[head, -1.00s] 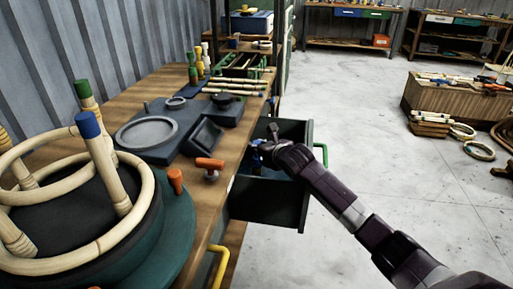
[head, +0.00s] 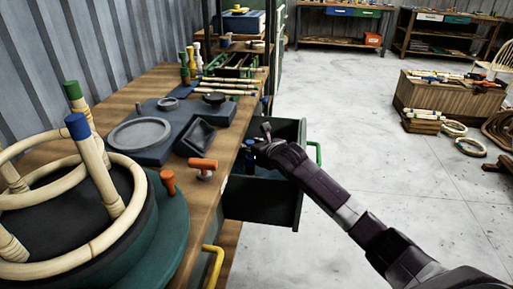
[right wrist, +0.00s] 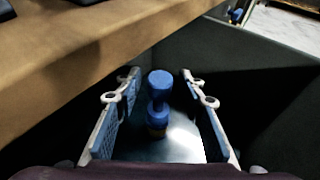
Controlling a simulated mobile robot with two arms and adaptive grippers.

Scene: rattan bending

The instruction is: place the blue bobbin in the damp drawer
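The damp drawer (head: 262,203) is a dark drawer with a green handle (head: 318,152), pulled out from the right side of the bench. My right gripper (head: 251,150) is at its upper inside, near the bench edge. In the right wrist view, the blue bobbin (right wrist: 160,86) stands between the two fingers of my right gripper (right wrist: 160,92), over a shiny pale surface. The fingers are apart, with a gap on both sides of the bobbin. Its lower end is dim, so I cannot tell whether it touches the drawer floor. My left gripper is not in view.
The wooden bench (head: 190,75) holds a dark forming block (head: 150,150), an orange-handled clamp (head: 203,167) and a rattan frame (head: 100,180) close on the left.

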